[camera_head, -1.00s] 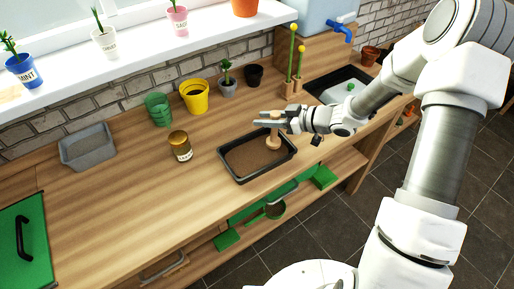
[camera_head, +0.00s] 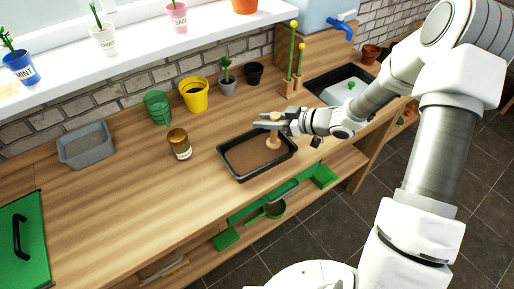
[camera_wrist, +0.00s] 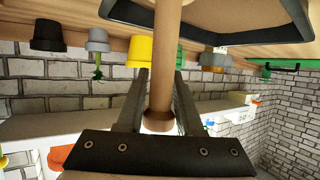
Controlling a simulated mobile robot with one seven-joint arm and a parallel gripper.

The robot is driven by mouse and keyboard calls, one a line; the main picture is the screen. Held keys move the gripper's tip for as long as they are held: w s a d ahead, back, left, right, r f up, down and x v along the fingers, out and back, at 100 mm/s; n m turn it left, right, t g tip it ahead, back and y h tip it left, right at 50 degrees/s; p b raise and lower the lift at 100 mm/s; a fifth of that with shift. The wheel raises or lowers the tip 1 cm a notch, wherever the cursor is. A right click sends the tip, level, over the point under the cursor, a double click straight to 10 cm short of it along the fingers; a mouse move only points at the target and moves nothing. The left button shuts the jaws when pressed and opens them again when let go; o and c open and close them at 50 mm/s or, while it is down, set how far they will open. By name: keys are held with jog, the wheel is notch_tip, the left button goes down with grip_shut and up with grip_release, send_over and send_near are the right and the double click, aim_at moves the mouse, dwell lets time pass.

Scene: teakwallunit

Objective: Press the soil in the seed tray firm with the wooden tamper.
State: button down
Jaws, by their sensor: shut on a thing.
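The seed tray (camera_head: 265,169) is a black rectangular tray on the wooden worktop, filled with brown soil (camera_head: 248,158). The wooden tamper (camera_head: 274,138) stands about upright over the tray's right rear part, with its wide foot down. I cannot tell whether the foot touches the soil or hovers just above it. My gripper (camera_head: 263,120) reaches in from the right and is shut on the tamper's handle. The wrist view is upside down; the handle (camera_wrist: 165,75) runs between both fingers towards the tray (camera_wrist: 230,38). The foot is out of that view.
A labelled jar (camera_head: 180,144) stands left of the tray. Behind are a green cup (camera_head: 158,107), a yellow pot (camera_head: 194,95), a grey pot (camera_head: 228,87) and a black pot (camera_head: 254,74). A grey bin (camera_head: 86,147) stands further left.

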dwell(0.5)
jog(key=shift+r+p, duration=0.8)
jog(key=shift+p, duration=0.1)
notch_tip(320, 180, up, 7)
jog(key=p, duration=0.6)
jog(key=shift+f, duration=0.1)
